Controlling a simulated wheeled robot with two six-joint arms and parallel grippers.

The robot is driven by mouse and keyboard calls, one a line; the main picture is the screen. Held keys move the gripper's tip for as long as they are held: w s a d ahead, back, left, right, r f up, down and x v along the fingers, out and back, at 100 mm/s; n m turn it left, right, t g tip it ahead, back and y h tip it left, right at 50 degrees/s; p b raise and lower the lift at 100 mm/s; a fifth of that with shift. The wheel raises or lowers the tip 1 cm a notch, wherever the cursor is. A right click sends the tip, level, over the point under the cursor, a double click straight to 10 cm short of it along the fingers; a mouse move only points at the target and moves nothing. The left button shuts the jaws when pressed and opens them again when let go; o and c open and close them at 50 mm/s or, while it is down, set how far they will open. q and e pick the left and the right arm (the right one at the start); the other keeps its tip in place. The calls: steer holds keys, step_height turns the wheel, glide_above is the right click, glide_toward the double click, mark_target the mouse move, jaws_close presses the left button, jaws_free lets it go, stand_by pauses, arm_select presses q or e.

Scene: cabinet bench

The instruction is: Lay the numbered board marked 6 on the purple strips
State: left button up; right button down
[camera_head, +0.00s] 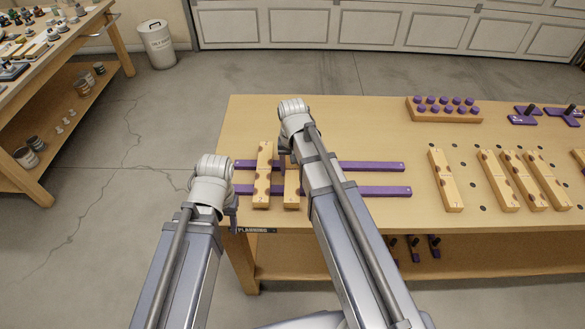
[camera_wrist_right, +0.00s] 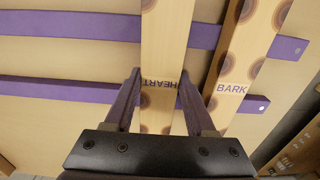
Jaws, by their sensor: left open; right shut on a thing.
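Two parallel purple strips, the far one (camera_head: 375,166) and the near one (camera_head: 384,191), lie on the bench's left part. A light wooden board (camera_head: 263,188) lies across them; its end reads BARK (camera_wrist_right: 232,88) in the right wrist view. A second board (camera_head: 291,188), reading HEART (camera_wrist_right: 160,45), crosses both strips beside it, a narrow gap apart. My right gripper (camera_wrist_right: 159,88) is shut on this HEART board. I cannot tell whether it touches the strips, and no number is readable on it. My left gripper (camera_head: 233,212) is open by the bench's front left corner.
Several similar boards, one of them apart (camera_head: 445,180), lie on the right of the bench among dark holes. A wooden block with purple pegs (camera_head: 443,110) and purple clamps (camera_head: 526,114) stand at the back. The bench between strips and pegs is clear.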

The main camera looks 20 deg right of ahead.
stand_by(0.4)
steer(key=shift+c, duration=0.7)
jaws_free()
steer(key=shift+r+p, duration=3.95)
